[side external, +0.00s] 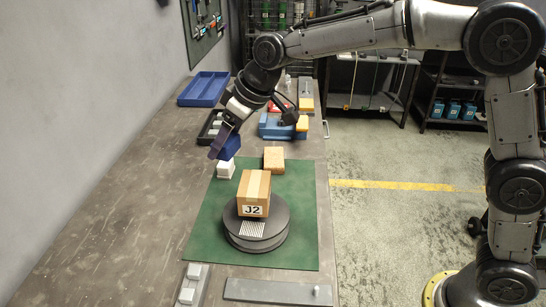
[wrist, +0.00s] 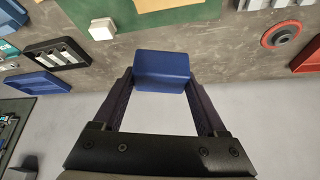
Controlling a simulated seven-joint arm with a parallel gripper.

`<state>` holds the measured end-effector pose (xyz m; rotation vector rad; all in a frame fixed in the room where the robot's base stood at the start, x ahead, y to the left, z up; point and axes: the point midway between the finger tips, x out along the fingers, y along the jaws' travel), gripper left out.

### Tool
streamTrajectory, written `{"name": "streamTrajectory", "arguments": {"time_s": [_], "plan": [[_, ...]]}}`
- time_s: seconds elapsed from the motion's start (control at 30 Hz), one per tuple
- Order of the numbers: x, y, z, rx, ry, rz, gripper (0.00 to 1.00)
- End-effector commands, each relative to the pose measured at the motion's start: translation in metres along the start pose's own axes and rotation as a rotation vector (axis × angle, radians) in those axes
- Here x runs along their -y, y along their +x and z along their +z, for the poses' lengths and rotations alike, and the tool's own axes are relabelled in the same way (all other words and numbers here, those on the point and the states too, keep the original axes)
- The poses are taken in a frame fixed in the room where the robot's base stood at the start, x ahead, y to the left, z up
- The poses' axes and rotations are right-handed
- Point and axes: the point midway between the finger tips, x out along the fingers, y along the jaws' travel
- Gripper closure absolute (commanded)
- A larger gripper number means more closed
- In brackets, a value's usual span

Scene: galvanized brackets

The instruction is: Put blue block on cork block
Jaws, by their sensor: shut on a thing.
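My gripper (side external: 222,146) is shut on the blue block (side external: 231,149), which is held up in the air at the left of the green mat. In the wrist view, both fingers of my gripper (wrist: 161,84) are against the sides of the blue block (wrist: 162,67). The cork block (side external: 273,156) lies on the mat to the right of the held block, with nothing on top of it.
A white block (side external: 226,168) stands just below the held block in the side view. A cardboard box (side external: 254,187) marked J2 sits on a dark round turntable (side external: 256,241). A blue tray (side external: 203,89), a black tray (wrist: 57,52) and a blue toolbox (side external: 272,127) stand farther back.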

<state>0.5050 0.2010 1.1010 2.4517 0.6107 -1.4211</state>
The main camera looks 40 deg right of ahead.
Motion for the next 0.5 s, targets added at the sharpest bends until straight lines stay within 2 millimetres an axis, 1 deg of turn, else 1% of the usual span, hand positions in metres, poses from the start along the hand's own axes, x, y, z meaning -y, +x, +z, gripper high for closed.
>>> {"name": "streamTrajectory", "arguments": {"time_s": [0.03, 0.17, 0.3, 0.4, 0.5], "plan": [[-0.015, -0.004, 0.004, -0.002, 0.027, 0.016, 0.90], [-0.055, -0.013, 0.020, -0.002, 0.109, 0.063, 0.90], [-0.106, -0.029, 0.046, -0.003, 0.222, 0.126, 0.90], [-0.137, -0.039, 0.067, -0.003, 0.296, 0.168, 0.90], [-0.158, -0.048, 0.083, -0.003, 0.350, 0.199, 0.90]]}}
